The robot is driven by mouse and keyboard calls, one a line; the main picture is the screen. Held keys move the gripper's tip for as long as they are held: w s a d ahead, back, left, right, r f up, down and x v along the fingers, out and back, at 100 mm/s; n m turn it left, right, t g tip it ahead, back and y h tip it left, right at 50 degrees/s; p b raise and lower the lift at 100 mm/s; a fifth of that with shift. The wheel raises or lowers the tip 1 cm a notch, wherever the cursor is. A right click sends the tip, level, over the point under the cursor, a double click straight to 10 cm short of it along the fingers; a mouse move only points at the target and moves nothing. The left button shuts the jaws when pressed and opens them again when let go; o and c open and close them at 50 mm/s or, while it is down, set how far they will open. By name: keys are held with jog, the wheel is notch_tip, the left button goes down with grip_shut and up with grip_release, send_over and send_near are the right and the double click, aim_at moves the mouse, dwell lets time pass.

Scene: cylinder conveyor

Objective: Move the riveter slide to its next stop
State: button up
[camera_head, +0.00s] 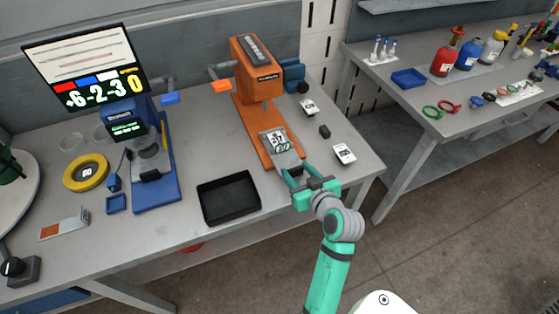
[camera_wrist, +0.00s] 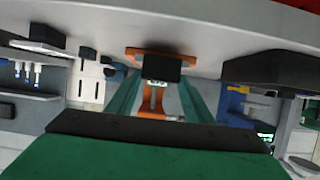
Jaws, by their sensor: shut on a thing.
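The orange riveter (camera_head: 258,82) stands on the table at the centre of the head view. Its slide (camera_head: 290,158), a grey plate with a number label, sits at the near end of the orange base. A black handle (camera_head: 296,171) is on the slide's near end. My gripper (camera_head: 294,179) is at that handle and shut on it. In the wrist view the black handle (camera_wrist: 160,65) shows between the green fingers of my gripper (camera_wrist: 157,88), with the orange riveter beyond. The finger contact is partly hidden.
A black tray (camera_head: 229,219) lies left of my gripper. A blue machine (camera_head: 155,165) and a yellow ring (camera_head: 87,196) are further left. Small white devices (camera_head: 344,154) and a black block (camera_head: 324,132) lie right of the riveter. A second table stands at right.

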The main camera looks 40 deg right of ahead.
jog(key=shift+s+a+f, duration=0.1)
jog(key=shift+s+a, duration=0.15)
jog(key=shift+s, duration=0.35)
jog(key=shift+s+a, duration=0.25)
jog(key=shift+s, duration=0.3)
jog(key=o, duration=1.5)
jog(key=v, duration=1)
jog(key=shift+s+r, duration=0.2)
jog(key=shift+s, duration=0.15)
jog(key=shift+a, duration=0.1)
